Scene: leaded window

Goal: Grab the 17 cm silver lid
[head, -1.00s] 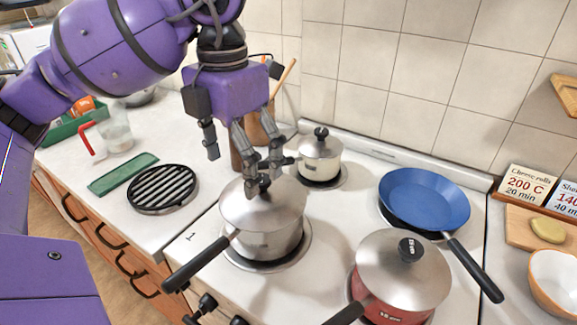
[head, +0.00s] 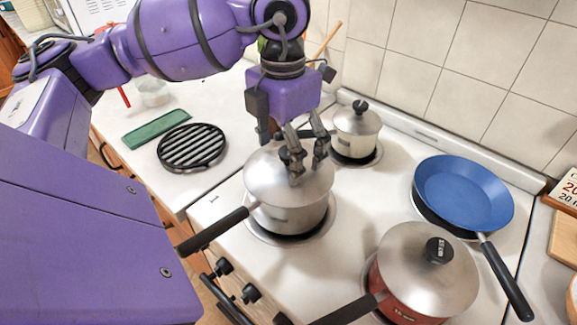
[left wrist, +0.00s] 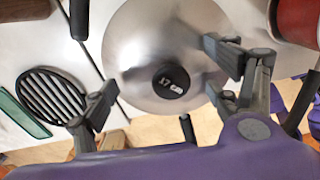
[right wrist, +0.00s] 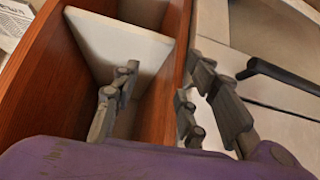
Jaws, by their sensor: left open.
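The silver lid (head: 262,178) lies on a silver pot (head: 285,220) on the stove's front left burner. Its black knob (left wrist: 171,81) reads "17 cm" in the left wrist view, where the round lid (left wrist: 150,40) fills the upper middle. My left gripper (head: 308,168) is over the lid from above, its fingers partly hiding the knob in the head view. It is open, with the knob between and apart from its fingers in the left wrist view. My right gripper (right wrist: 160,85) is open and empty beside a wooden cabinet; it is not in the head view.
A red pot (head: 405,290) with a silver lid stands at front right, a blue pan (head: 462,190) behind it. A small cream pot (head: 356,133) stands close behind my left gripper.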

